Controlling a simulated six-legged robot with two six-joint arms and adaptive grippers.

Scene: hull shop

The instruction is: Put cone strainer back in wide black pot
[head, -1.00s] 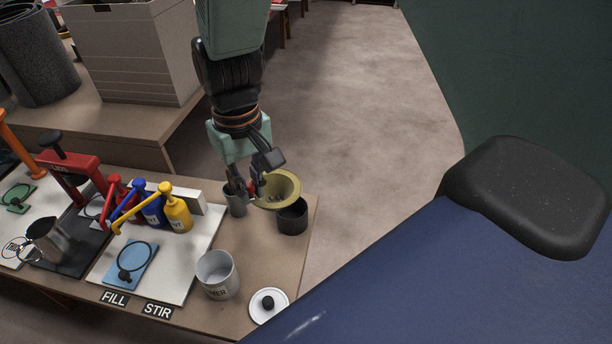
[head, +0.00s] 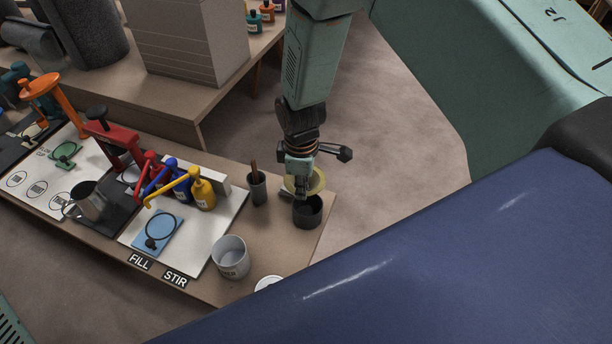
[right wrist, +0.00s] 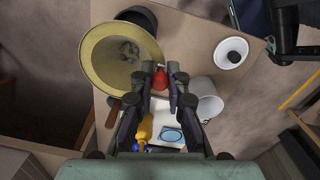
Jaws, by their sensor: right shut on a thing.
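The cone strainer (head: 318,182), a yellowish wide-rimmed cone, is partly hidden behind my right gripper (head: 301,188). It shows large at the left of the right wrist view (right wrist: 97,62), with small dark holes inside. My right gripper is shut on the strainer's red grip (right wrist: 160,79), beside the rim. The wide black pot (head: 308,214) stands at the table's right end. The strainer appears above it, overlapping its back rim; whether they touch I cannot tell. In the right wrist view the pot (right wrist: 141,14) is mostly hidden behind the strainer. My left gripper is not seen.
A pale can (head: 231,259) and a white lid (head: 268,284) are in front. Coloured pump bottles (head: 203,194) stand further left. Floor is clear beyond the table's right edge.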

